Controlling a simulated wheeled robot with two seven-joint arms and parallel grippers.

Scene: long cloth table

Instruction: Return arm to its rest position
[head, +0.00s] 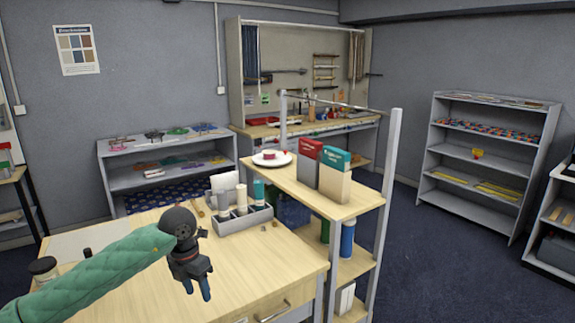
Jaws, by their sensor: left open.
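My left arm (100,275), in a green quilted sleeve, reaches in from the lower left over the wooden table (245,262). My left gripper (198,290) is at its end, above the front part of the table, with its fingers pointing down. The fingers are apart with nothing between them. My right gripper and right arm are not in this view.
A grey divided tray (245,222) with bottles stands behind the gripper. Dark jars (43,269) stand at the left. A raised shelf (345,208) at the right bears two boxes (334,178) and a white plate (271,160). The tabletop right of the gripper is clear.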

